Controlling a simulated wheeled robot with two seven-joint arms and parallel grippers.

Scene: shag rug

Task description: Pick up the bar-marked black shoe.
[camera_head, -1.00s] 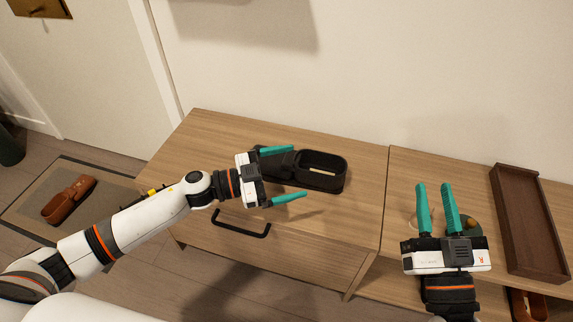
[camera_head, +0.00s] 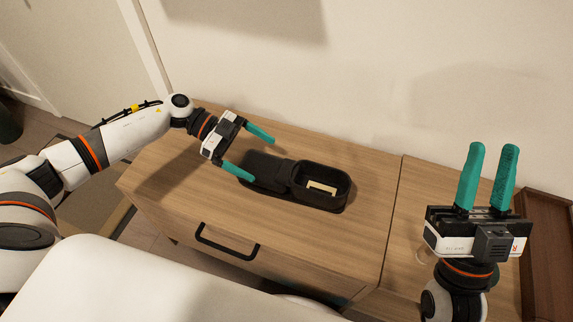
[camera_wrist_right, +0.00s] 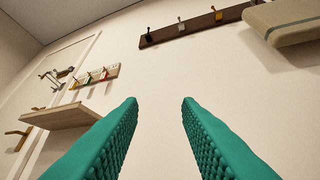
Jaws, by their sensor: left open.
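The black shoe (camera_head: 330,202) lies on top of the wooden cabinet, its open end to the right and its toe end to the left. A pale bar mark (camera_head: 321,188) shows inside its opening. My left gripper (camera_head: 249,153) is open at the toe end of the shoe, with its teal fingers spread and nothing between them that I can see clearly. The near finger's tip is close to the toe; I cannot tell if it touches. My right gripper (camera_head: 490,162) is raised at the right with its fingers apart and empty. The right wrist view shows its fingers (camera_wrist_right: 160,105) against the wall.
The cabinet top (camera_head: 350,245) is bare around the shoe. A black drawer handle (camera_head: 227,243) is on its front. A dark wooden tray (camera_head: 548,240) stands at the far right, partly behind my right gripper. Wall hooks (camera_wrist_right: 180,24) show in the right wrist view.

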